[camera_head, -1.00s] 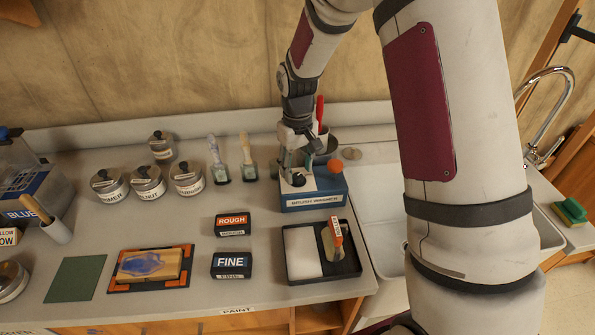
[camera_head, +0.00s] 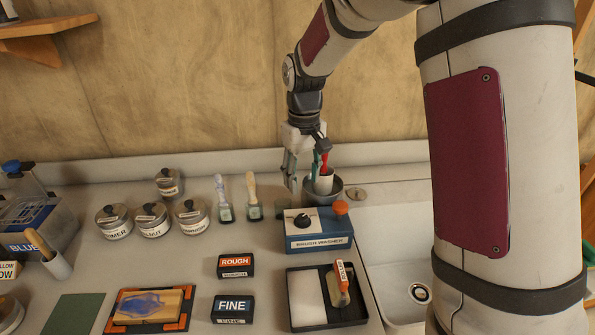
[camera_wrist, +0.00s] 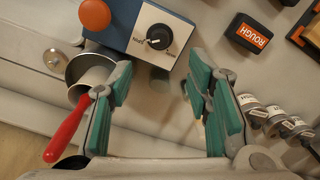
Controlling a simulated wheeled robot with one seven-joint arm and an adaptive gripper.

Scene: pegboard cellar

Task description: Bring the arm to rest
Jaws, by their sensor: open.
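My gripper (camera_head: 304,172) is at the back of the bench, behind the blue brush washer box (camera_head: 318,242) and beside a metal bowl. In the wrist view my gripper (camera_wrist: 162,82) has its two green-padded fingers wide apart with nothing between them. The washer's white face with a black knob (camera_wrist: 158,37) lies beyond the fingertips. A red-handled tool (camera_wrist: 66,132) stands next to the left finger in that view; I cannot tell whether they touch. My arm reaches down from the upper right in the head view.
Several lidded tins (camera_head: 190,216) and two brushes (camera_head: 253,196) stand left of the gripper. ROUGH (camera_head: 236,265) and FINE (camera_head: 232,308) blocks and a black tray (camera_head: 356,315) are in front. A sink (camera_head: 398,255) is at right. The wall is close behind.

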